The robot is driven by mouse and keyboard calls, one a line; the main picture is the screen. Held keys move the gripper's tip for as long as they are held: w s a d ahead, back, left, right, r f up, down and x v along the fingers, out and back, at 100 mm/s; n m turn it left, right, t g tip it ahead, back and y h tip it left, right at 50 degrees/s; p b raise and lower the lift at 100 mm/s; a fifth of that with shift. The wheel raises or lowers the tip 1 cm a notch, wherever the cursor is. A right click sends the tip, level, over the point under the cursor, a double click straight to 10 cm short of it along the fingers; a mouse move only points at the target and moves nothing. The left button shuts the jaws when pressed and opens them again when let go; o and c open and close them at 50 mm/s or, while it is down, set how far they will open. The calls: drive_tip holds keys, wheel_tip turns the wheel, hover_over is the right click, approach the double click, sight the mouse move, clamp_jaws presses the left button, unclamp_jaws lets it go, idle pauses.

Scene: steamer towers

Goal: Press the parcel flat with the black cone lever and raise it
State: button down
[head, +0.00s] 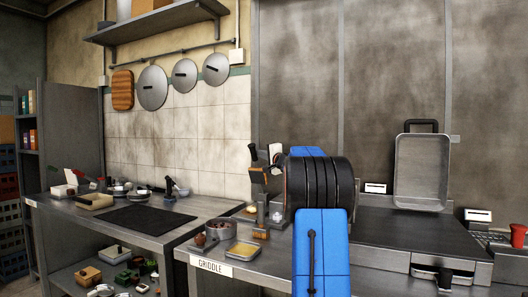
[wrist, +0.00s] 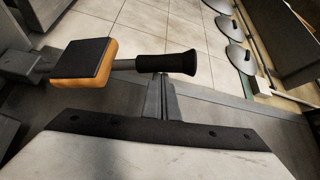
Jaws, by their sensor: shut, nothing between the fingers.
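In the wrist view, the black cone lever (wrist: 168,63) is a dark, flared grip on a metal rod. The rod runs left to an orange block with a black top (wrist: 85,62). My gripper (wrist: 161,86) is shut and empty, its narrow grey fingers pointing at the grip from below in the picture. I cannot tell whether they touch it. In the head view, a black-handled lever (head: 254,153) stands tilted left of my blue arm, which hides much of the area behind it. I cannot pick out the parcel for certain.
A griddle counter (head: 200,260) holds a steel pot (head: 218,231) and a yellow-filled tray (head: 243,250) close to my arm. A steel pan (head: 421,170) stands upright at the right. A dark mat (head: 138,219) lies on the left counter. Round lids (head: 152,88) hang on the wall.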

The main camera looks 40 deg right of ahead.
drive_tip(key=s+a+f, duration=0.3)
drive_tip(key=a+f, duration=0.5)
drive_tip(key=a, duration=0.1)
drive_tip(key=shift+s+a, duration=0.15)
drive_tip(key=shift+s, duration=0.25)
drive_tip(key=shift+f, duration=0.1)
